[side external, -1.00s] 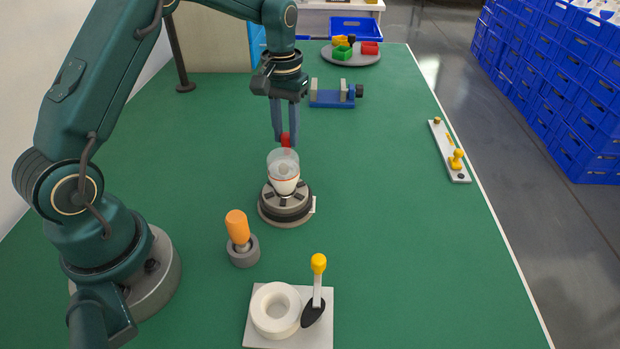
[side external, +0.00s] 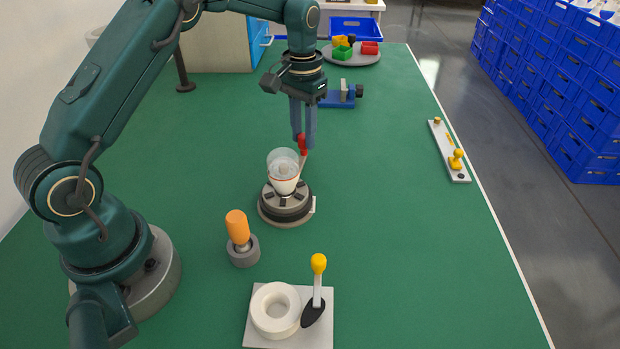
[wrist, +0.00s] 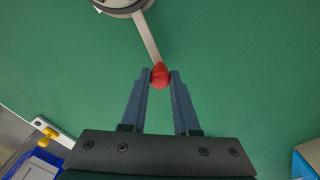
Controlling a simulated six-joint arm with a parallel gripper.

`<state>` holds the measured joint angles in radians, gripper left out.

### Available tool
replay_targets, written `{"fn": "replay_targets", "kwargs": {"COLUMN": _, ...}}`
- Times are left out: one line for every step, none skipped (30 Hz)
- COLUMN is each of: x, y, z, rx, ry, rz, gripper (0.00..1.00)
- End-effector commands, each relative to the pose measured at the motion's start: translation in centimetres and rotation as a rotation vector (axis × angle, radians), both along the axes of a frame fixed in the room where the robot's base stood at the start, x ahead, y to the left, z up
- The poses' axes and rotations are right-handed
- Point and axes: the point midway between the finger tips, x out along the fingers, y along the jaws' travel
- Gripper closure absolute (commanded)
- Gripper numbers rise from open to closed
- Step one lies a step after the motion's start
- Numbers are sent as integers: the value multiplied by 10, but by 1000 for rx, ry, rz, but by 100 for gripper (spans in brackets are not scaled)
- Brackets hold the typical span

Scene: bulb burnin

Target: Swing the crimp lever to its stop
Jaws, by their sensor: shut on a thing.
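The crimp lever is a pale bar (wrist: 147,38) with a red knob (side external: 302,146) at its end. It sticks out from the round dark base (side external: 286,208), which holds a white cup-shaped part with a clear glass bulb (side external: 283,163) upright on top. In the side view the lever is behind and to the right of the bulb, partly hidden by it. My gripper (wrist: 160,77) is shut on the red knob, one finger on each side. In the wrist view the bar runs from the knob up to the base's edge (wrist: 122,6).
An orange-handled tool (side external: 237,228) stands in a grey holder in front. A white plate (side external: 262,338) carries a white ring and a yellow-knobbed lever (side external: 318,265). A blue vise (side external: 338,98) is behind my gripper; a pale strip (side external: 447,150) lies right. Green table between is clear.

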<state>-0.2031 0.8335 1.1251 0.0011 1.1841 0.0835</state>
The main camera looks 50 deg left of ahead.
Motion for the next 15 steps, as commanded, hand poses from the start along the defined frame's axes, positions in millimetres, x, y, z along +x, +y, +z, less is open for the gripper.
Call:
{"fn": "replay_targets", "kwargs": {"x": 5, "y": -6, "z": 1, "rx": -1, "ry": -4, "rz": -48, "gripper": 100}}
{"fn": "replay_targets", "kwargs": {"x": 6, "y": -10, "z": 1, "rx": -1, "ry": -3, "rz": -77, "gripper": 100}}
{"fn": "replay_targets", "kwargs": {"x": 9, "y": -14, "z": 1, "rx": -1, "ry": -5, "rz": -114, "gripper": 100}}
{"fn": "replay_targets", "kwargs": {"x": 10, "y": -17, "z": 1, "rx": -1, "ry": -5, "rz": -144, "gripper": 100}}
{"fn": "replay_targets", "kwargs": {"x": 12, "y": -20, "z": 1, "rx": -1, "ry": -4, "rz": -173, "gripper": 100}}
{"fn": "replay_targets", "kwargs": {"x": 14, "y": -25, "z": 1, "rx": -1, "ry": -5, "rz": -210, "gripper": 100}}
{"fn": "replay_targets", "kwargs": {"x": 15, "y": -28, "z": 1, "rx": -1, "ry": -5, "rz": -238, "gripper": 100}}
{"fn": "replay_targets", "kwargs": {"x": 16, "y": -31, "z": 1, "rx": -1, "ry": -5, "rz": -267, "gripper": 100}}
{"fn": "replay_targets", "kwargs": {"x": 17, "y": -36, "z": 1, "rx": -2, "ry": -4, "rz": -302, "gripper": 100}}
{"fn": "replay_targets", "kwargs": {"x": 18, "y": -39, "z": 1, "rx": -2, "ry": -5, "rz": -329, "gripper": 100}}
{"fn": "replay_targets", "kwargs": {"x": 19, "y": -42, "z": 1, "rx": -2, "ry": -5, "rz": -355, "gripper": 100}}
{"fn": "replay_targets", "kwargs": {"x": 20, "y": -46, "z": 1, "rx": -2, "ry": -5, "rz": -389, "gripper": 100}}
{"fn": "replay_targets", "kwargs": {"x": 21, "y": -49, "z": 1, "rx": -2, "ry": -5, "rz": -414, "gripper": 100}}
{"fn": "replay_targets", "kwargs": {"x": 21, "y": -52, "z": 1, "rx": -2, "ry": -4, "rz": -437, "gripper": 100}}
{"fn": "replay_targets", "kwargs": {"x": 22, "y": -56, "z": 1, "rx": -2, "ry": -5, "rz": -467, "gripper": 100}}
